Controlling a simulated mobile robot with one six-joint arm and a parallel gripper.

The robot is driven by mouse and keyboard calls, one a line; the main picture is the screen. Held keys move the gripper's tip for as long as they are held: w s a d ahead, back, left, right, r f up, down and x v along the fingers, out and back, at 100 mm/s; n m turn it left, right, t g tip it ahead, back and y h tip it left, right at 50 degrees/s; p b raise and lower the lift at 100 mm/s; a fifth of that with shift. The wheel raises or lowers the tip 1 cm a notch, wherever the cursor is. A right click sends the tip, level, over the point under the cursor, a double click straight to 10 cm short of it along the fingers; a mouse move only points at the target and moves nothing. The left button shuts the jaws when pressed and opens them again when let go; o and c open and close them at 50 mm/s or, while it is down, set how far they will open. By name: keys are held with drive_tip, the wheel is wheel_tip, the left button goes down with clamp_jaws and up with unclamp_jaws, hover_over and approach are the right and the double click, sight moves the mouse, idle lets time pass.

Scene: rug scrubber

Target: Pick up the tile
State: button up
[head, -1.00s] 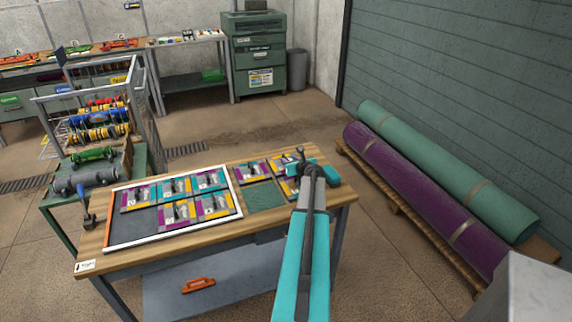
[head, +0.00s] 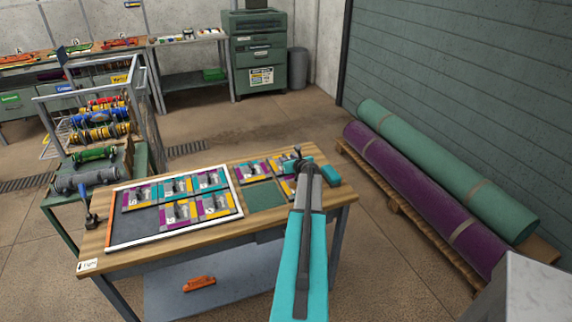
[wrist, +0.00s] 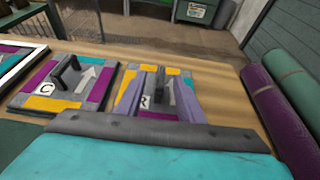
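A tile (wrist: 149,102) with a grey arrow, yellow, teal and purple patches and an upright dark handle (wrist: 159,84) lies on the wooden table. My gripper (wrist: 160,97) is open. Its two purple fingers stand on either side of the handle, low over the tile. I cannot tell whether either finger touches the handle. In the head view the tile (head: 288,189) is partly hidden behind my arm. A second tile (wrist: 65,88), marked C, lies just to the left with its own handle.
A white-framed tray (head: 108,217) on the table holds several patterned tiles. A green square (head: 264,197) lies between the tray and my arm. Purple (head: 420,200) and green (head: 440,165) rolls lie on a pallet to the right. The table's right end is mostly clear.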

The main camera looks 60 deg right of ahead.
sight(286, 157)
drive_tip(key=shift+p+x, duration=0.5)
drive_tip(key=shift+x, duration=1.65)
drive_tip(key=shift+d, duration=0.1)
clamp_jaws()
